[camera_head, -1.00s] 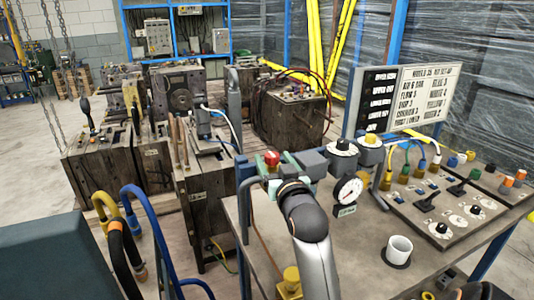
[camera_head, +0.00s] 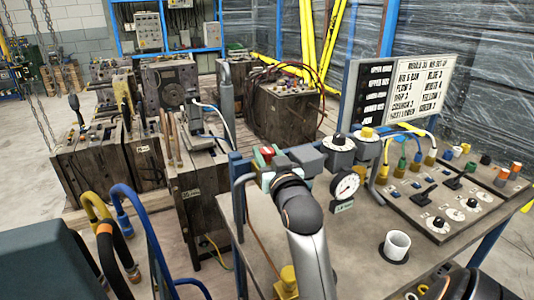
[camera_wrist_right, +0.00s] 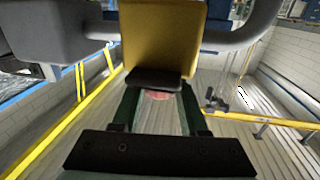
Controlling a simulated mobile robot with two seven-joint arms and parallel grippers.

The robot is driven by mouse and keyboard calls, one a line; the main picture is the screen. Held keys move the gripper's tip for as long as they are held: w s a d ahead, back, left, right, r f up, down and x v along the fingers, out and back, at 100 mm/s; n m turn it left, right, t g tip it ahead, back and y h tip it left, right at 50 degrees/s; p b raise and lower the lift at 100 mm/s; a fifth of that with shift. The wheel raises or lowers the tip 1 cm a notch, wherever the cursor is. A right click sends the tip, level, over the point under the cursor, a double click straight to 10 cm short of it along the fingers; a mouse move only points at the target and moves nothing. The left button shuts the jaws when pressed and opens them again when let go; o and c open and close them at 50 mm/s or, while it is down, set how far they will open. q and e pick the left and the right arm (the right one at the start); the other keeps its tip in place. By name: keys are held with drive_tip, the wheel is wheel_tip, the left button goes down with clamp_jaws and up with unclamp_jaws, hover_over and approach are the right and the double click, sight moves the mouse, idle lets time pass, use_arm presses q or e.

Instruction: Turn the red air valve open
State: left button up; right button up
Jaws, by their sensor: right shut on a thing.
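The red air valve (camera_head: 267,152) sits at the back left end of the bench, beside the grey air unit. In the head view only a small red part of it shows between the green fingers. My right gripper (camera_head: 267,158) is at the valve, with its jaws shut on it. In the right wrist view the two dark green fingers (camera_wrist_right: 158,100) reach towards a dark block, and a red patch of the valve (camera_wrist_right: 158,95) shows between them. The valve's exact angle is hard to tell. My left gripper is not in view.
A pressure gauge (camera_head: 346,186) and black and yellow-topped regulators stand right of my right gripper. A white cup (camera_head: 397,244) and a switch panel (camera_head: 430,195) are on the bench. A yellow block (camera_wrist_right: 163,40) is close ahead in the wrist view. Wooden-sided moulds stand behind left.

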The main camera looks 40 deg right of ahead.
clamp_jaws()
